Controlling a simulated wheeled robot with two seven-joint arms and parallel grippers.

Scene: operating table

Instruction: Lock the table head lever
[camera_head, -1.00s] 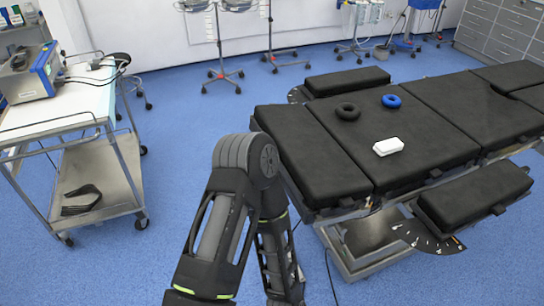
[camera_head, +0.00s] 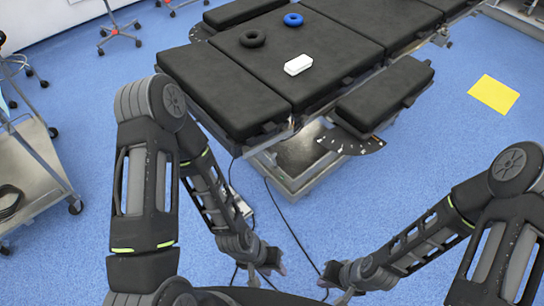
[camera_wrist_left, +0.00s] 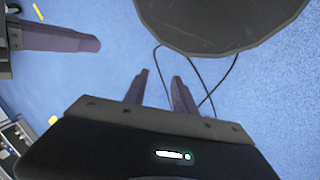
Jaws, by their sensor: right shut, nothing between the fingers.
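The black-padded operating table (camera_head: 322,62) stands ahead of me in the head view. Its near-left end section (camera_head: 222,92) lies flat, level with the section beside it. A metal side rail (camera_head: 281,135) runs under the near edge; I cannot make out the head lever. My left gripper (camera_head: 275,262) hangs low in front of the table, apart from it. In the left wrist view its two fingers (camera_wrist_left: 160,74) are spread with nothing between them. My right gripper (camera_head: 330,281) is low beside it to the right, shut and empty.
A black ring (camera_head: 252,38), a blue ring (camera_head: 293,20) and a white box (camera_head: 298,65) lie on the table. A side pad (camera_head: 385,95) juts out nearby. Cables (camera_head: 285,215) trail on the floor. A metal cart (camera_head: 38,175) stands left; a yellow floor patch (camera_head: 494,93) lies right.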

